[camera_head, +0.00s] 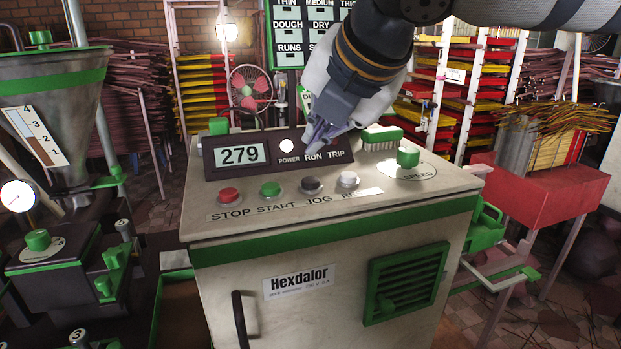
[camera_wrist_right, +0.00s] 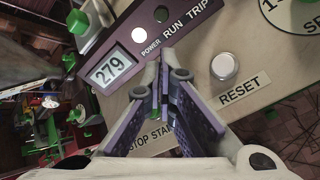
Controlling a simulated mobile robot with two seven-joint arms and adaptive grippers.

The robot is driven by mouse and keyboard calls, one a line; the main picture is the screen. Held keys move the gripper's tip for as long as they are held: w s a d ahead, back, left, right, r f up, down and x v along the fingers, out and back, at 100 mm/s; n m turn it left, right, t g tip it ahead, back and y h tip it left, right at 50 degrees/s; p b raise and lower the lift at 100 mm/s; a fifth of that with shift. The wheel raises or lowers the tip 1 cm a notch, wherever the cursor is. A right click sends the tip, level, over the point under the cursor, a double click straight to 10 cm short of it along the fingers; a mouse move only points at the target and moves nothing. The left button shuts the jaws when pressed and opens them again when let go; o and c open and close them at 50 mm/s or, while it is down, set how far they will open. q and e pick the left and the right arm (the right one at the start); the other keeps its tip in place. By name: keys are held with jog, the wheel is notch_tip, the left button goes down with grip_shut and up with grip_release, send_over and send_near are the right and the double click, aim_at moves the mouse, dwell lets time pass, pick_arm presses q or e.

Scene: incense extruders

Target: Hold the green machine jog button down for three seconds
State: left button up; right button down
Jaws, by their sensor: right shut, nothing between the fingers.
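The cream-and-green machine (camera_head: 330,250) labelled Hexdalor carries a row of buttons on its sloping top. The dark jog button (camera_head: 311,185) sits between the green start button (camera_head: 270,189) and the white reset button (camera_head: 348,179). My right gripper (camera_head: 319,138) is shut and empty. In the head view it overlaps the display panel, behind and above the jog button, with no visible contact on it. In the right wrist view my right gripper (camera_wrist_right: 172,72) points at the console beside the reset button (camera_wrist_right: 224,67); the jog button appears hidden behind the fingers. My left gripper is out of view.
The display (camera_head: 240,155) reads 279 and the power lamp (camera_head: 286,145) is lit white. A red stop button (camera_head: 228,195) is at the row's left end. A green speed knob (camera_head: 408,157) and a green-based brush (camera_head: 382,136) stand at the right.

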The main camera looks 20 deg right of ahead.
aim_at(317, 179)
jog(key=shift+f, duration=1.1)
dwell(0.6)
jog(key=shift+f, duration=0.45)
jog(key=shift+f, duration=0.55)
dwell(1.7)
dwell(2.0)
jog(key=shift+r, duration=1)
jog(key=shift+r, duration=2.5)
